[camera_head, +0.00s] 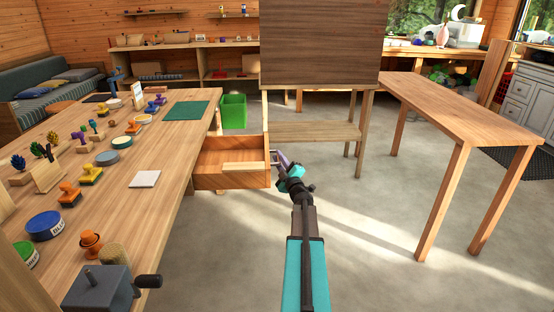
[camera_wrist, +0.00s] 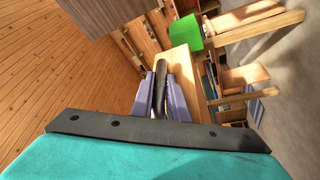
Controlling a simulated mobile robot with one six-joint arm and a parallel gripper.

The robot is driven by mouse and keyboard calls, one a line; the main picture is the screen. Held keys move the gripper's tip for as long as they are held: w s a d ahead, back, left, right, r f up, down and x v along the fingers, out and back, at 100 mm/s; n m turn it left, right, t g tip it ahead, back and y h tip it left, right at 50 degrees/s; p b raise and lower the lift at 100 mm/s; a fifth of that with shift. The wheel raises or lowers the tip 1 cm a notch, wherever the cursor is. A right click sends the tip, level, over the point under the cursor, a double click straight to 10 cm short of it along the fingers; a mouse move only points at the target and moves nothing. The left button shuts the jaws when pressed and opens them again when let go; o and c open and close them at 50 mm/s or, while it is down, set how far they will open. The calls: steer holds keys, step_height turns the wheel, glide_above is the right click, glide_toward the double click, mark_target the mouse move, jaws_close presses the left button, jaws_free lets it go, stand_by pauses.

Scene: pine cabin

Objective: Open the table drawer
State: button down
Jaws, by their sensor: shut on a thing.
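The table drawer (camera_head: 230,178) stands pulled out from the right side of the long wooden table (camera_head: 175,190) in the head view. Its inside shows, and a pale wooden block or strip lies at its near side. My gripper (camera_head: 276,158) is at the drawer's outer front. In the wrist view, the two purple fingers of my gripper (camera_wrist: 160,98) are shut on the dark bar handle (camera_wrist: 160,82), one finger on each side. The light wooden drawer front (camera_wrist: 183,62) shows behind the handle.
Stamps, round tins and a green mat (camera_head: 186,111) are on the long table. A green bin (camera_head: 233,111) stands on the floor behind the drawer. A tall board on a stand (camera_head: 320,45) is at the back, and a narrow table (camera_head: 450,110) is right. Floor between is clear.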

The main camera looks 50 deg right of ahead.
steer(key=shift+d+r, duration=0.25)
steer(key=shift+r, duration=0.15)
steer(key=c, duration=2)
jaws_free()
steer(key=shift+w+a, duration=0.1)
steer(key=shift+w, duration=0.05)
steer(key=shift+a+f, duration=0.15)
steer(key=shift+f, duration=0.05)
steer(key=v, duration=1.3)
steer(key=shift+s+a, duration=0.15)
steer(key=shift+s, duration=0.2)
steer(key=shift+s+f, duration=0.1)
steer(key=shift+s, duration=0.05)
